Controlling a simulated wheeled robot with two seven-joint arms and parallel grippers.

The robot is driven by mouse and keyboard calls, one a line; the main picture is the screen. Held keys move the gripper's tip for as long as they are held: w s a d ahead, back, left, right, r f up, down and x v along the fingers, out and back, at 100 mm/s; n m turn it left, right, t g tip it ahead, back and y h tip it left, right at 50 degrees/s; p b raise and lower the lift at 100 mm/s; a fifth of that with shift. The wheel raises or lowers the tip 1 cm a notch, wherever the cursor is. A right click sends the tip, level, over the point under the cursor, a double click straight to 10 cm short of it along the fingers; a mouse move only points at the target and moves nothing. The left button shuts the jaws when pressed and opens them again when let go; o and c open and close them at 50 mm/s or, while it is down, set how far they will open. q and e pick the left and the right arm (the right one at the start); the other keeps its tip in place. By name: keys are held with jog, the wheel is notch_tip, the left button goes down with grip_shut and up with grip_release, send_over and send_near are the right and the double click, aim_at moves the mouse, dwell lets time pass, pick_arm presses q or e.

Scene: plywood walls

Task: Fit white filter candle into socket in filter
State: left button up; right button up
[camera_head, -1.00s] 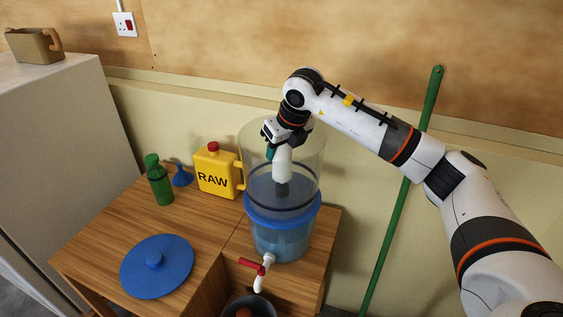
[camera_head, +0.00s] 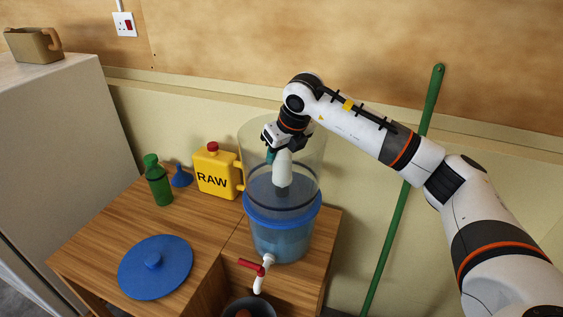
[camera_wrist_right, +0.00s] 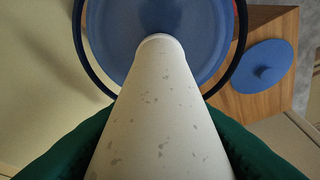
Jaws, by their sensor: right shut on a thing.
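The white filter candle (camera_head: 283,170) is upright inside the clear upper chamber of the filter (camera_head: 312,180). My right gripper (camera_head: 277,155) reaches into this chamber from above and is shut on the candle. In the right wrist view the candle (camera_wrist_right: 160,120), pale with grey specks, lies between the green finger pads, and its far end points at the blue chamber floor (camera_wrist_right: 200,35). The socket is hidden behind the candle, and I cannot tell whether the candle's lower end touches the floor. My left gripper is not in view.
A blue lid (camera_head: 155,267) lies on the wooden table (camera_head: 110,230). A yellow RAW jug (camera_head: 213,172), a blue funnel (camera_head: 181,177) and a green bottle (camera_head: 158,182) stand left of the filter. A red-handled tap (camera_head: 252,267) sticks out in front, above a dark bowl (camera_head: 248,307).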

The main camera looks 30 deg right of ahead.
jog(key=shift+f+b, duration=0.75)
jog(key=shift+f, duration=0.25)
dwell(0.3)
jog(key=o, duration=1.2)
